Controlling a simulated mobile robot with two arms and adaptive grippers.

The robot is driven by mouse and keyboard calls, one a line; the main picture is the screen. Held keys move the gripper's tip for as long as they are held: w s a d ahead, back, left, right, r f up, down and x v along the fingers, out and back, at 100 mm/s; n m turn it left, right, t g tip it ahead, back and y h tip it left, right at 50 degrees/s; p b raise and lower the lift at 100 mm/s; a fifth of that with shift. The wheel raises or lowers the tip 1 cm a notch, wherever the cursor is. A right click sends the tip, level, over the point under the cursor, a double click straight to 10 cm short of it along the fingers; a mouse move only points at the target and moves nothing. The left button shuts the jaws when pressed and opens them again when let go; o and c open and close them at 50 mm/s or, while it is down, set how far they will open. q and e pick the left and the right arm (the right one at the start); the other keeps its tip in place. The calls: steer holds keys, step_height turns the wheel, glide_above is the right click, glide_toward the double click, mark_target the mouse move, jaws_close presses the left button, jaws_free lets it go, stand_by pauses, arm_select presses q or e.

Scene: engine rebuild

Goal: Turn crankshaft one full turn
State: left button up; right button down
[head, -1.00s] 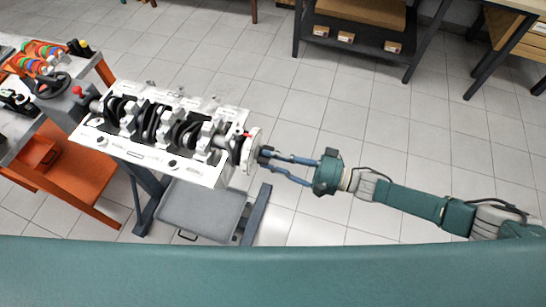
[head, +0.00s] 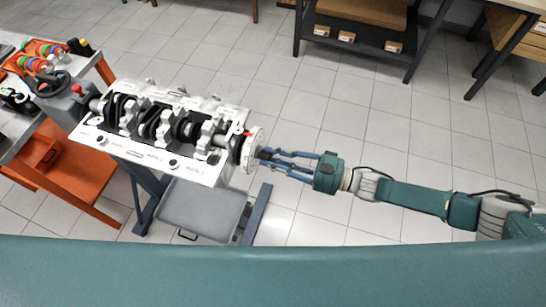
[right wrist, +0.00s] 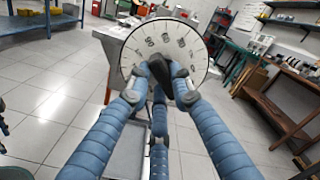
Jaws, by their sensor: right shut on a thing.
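The crankshaft (head: 163,124) lies in the white engine block (head: 150,158), its dark counterweights and bright bearing caps showing from above. A white disc (head: 254,150) with a red mark near its top sits at the crankshaft's right end. My right gripper (head: 264,154) reaches in from the right. Its blue fingers (right wrist: 160,72) close together at the middle of the disc, on the crankshaft end, which they mostly hide. My left gripper is not seen.
A grey tray (head: 202,209) sits below the block on the stand. An orange cart (head: 75,170) with tools and parts stands close on the left. A dark shelf (head: 350,50) with small boxes is at the back.

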stand_by(0.4)
steer(key=c, duration=1.5)
jaws_free()
steer(key=shift+d, duration=0.1)
steer(key=v, duration=1.2)
